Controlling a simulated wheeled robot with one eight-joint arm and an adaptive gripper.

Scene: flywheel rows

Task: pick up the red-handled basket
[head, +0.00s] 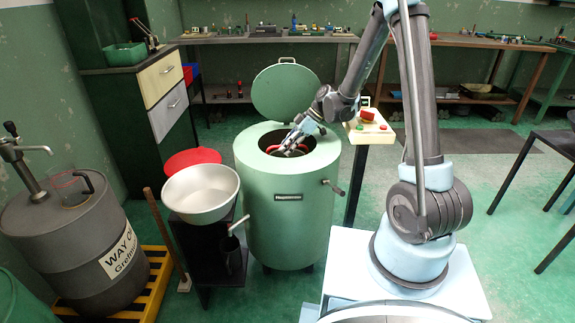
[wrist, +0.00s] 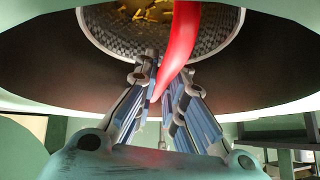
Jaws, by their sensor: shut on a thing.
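The basket (wrist: 228,38) has a metal mesh wall and sits inside the round opening of a green drum machine (head: 287,225). Yellowish pieces (wrist: 150,10) lie in it. Its red handle (wrist: 182,45) rises over the basket and runs down between my fingers in the wrist view. My gripper (head: 292,147) reaches down into the drum's open top from the right and is shut on the red handle. In the head view only a little red shows by the fingers, and the basket body is mostly hidden by the drum rim.
The drum's round lid (head: 287,92) stands open behind the opening. A control box (head: 368,128) with buttons stands close at the right. A metal bowl (head: 200,193) on a black stand and a red bowl (head: 192,160) are at the left. A grey barrel (head: 75,235) stands farther left.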

